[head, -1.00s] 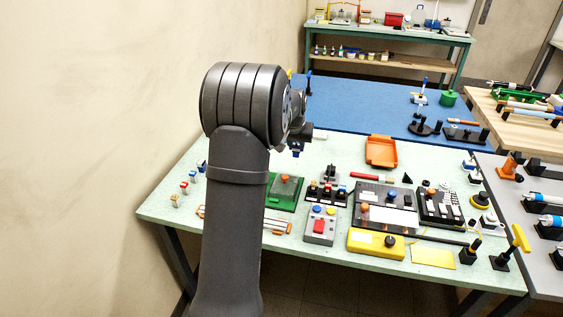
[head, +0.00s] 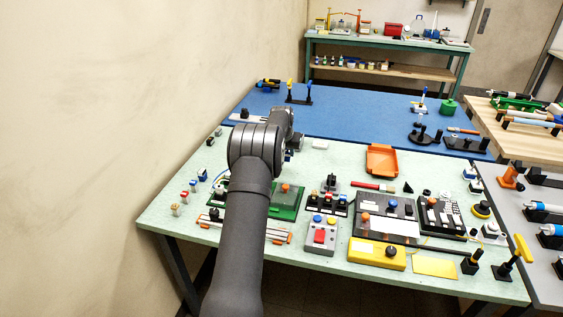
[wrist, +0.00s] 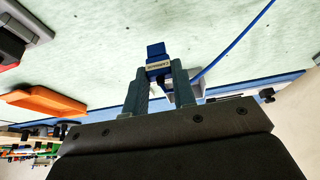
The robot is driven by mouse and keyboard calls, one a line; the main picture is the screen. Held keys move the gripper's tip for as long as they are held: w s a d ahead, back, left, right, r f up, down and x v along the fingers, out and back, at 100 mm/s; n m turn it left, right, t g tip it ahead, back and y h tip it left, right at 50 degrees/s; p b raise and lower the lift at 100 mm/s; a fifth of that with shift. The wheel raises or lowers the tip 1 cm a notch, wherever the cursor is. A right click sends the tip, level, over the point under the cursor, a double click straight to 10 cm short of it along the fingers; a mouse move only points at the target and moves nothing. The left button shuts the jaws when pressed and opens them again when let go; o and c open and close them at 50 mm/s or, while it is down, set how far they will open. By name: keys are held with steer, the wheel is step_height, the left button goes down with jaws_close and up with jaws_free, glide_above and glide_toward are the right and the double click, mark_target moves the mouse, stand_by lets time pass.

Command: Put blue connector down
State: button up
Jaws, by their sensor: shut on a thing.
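In the wrist view, my gripper (wrist: 159,75) is shut on the blue connector (wrist: 156,50). The connector has a pale printed label and sticks out past the fingertips. A blue cable (wrist: 235,43) runs from beside the fingers toward the top right. A grey block (wrist: 188,92) shows just behind the right finger; I cannot tell whether it touches the connector. The pale green tabletop (wrist: 110,50) fills the view beyond the connector; I cannot tell whether the connector touches it. In the head view, my arm largely hides the gripper and the connector.
An orange tray (head: 381,158) lies right of my arm. A green board (head: 290,200), a grey button box (head: 320,236) and black modules (head: 388,215) crowd the front. The green table left of the tray has free room.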

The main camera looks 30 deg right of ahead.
steer(key=shift+w+a+f, duration=0.3)
steer(key=shift+w+f, duration=0.15)
steer(key=shift+w, duration=0.2)
steer(key=shift+w+a+f, duration=0.25)
steer(key=shift+w+f, duration=0.15)
steer(key=shift+w, duration=0.2)
steer(key=shift+f, duration=1.95)
steer(key=shift+f, duration=0.1)
steer(key=o, duration=1)
steer(key=shift+f, duration=0.1)
steer(key=shift+c, duration=0.2)
steer(key=shift+r, duration=0.45)
steer(key=v, duration=1.1)
steer(key=shift+a+r, duration=0.15)
steer(key=shift+r, duration=0.05)
